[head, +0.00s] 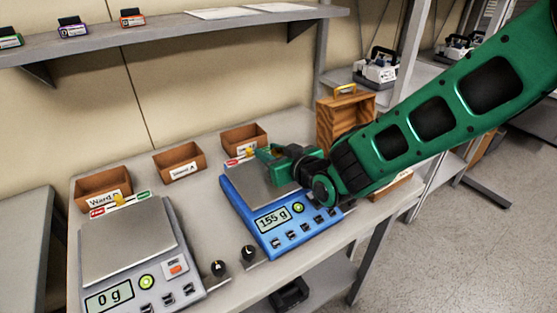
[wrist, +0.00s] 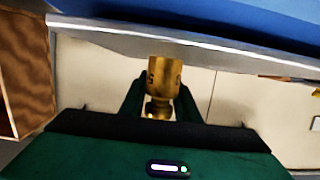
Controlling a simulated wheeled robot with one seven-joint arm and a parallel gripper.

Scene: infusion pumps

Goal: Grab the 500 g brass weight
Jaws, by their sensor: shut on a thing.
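A brass weight (wrist: 163,78) with a knob shows in the wrist view, between the two fingers of my gripper (wrist: 161,98). The gripper is shut on it. Dark marks on its side are only partly legible, so I cannot confirm its value. In the head view my gripper (head: 264,156) is over the back of the blue scale (head: 272,238), by its metal pan (head: 252,185). The scale's display reads 155 g. The weight's end meets the pan edge in the wrist picture; I cannot tell whether they touch. My gripper mostly hides the weight in the head view.
A grey scale (head: 128,240) at left reads 0 g. Small labelled wooden bins (head: 180,162) line the back. A wooden crate (head: 345,118) stands close behind my arm. A shelf (head: 180,32) hangs above.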

